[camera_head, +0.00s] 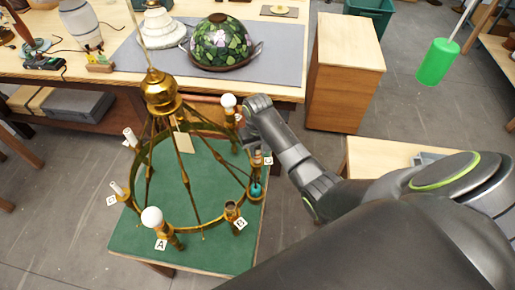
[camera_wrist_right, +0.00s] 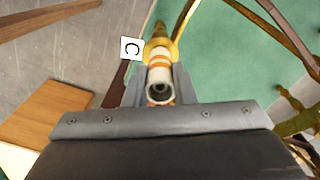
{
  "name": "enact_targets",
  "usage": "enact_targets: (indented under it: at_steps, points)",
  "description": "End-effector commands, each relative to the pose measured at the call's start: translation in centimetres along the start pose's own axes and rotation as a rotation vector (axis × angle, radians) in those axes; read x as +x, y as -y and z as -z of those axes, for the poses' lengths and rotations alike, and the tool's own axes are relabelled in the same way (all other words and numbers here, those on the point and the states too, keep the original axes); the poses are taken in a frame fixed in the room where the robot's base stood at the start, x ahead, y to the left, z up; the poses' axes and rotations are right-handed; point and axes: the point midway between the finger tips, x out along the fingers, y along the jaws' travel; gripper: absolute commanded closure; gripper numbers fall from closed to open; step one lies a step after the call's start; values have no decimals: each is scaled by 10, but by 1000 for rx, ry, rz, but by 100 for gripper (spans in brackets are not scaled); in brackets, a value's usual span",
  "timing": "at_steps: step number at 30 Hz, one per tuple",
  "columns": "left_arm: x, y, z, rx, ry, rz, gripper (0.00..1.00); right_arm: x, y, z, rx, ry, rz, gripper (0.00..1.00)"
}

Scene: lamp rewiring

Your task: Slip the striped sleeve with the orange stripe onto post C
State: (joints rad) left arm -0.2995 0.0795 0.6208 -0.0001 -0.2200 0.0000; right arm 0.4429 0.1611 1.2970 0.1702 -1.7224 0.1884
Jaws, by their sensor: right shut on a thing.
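The brass chandelier ring (camera_head: 187,228) carries lettered posts and stands over a green-topped table. The striped sleeve, white with orange stripes (camera_wrist_right: 159,62), is between the fingers of my right gripper (camera_wrist_right: 160,88), which is shut on it. In the wrist view it lines up with the brass cup of post C (camera_wrist_right: 157,45), beside the C label (camera_wrist_right: 131,48). I cannot tell how far it is around the post. In the head view the sleeve (camera_head: 257,158) shows small near the C label (camera_head: 268,160), below my right gripper (camera_head: 250,142). My left gripper is not in view.
Post A (camera_head: 152,218) has a white bulb, and post B (camera_head: 231,210) is an open holder. A teal piece (camera_head: 255,190) sits on the ring near post C. Another white bulb (camera_head: 228,101) is close to my right wrist. A workbench (camera_head: 290,92) with lampshades stands behind.

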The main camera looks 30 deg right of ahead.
Motion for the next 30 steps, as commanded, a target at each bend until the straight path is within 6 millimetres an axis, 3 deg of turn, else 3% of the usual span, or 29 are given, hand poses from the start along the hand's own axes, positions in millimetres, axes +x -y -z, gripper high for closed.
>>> enact_targets:
  at_steps: [13, 14, 19, 30]
  points:
    - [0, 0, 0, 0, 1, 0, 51, 2, 0, 0, 0, 0, 0, 97]
    - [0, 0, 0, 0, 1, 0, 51, 2, 0, 0, 0, 0, 0, 74]
    - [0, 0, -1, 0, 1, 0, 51, 2, 0, 0, 0, 0, 0, 52]
    - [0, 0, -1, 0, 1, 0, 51, -4, 1, 4, -1, -1, 0, 51]
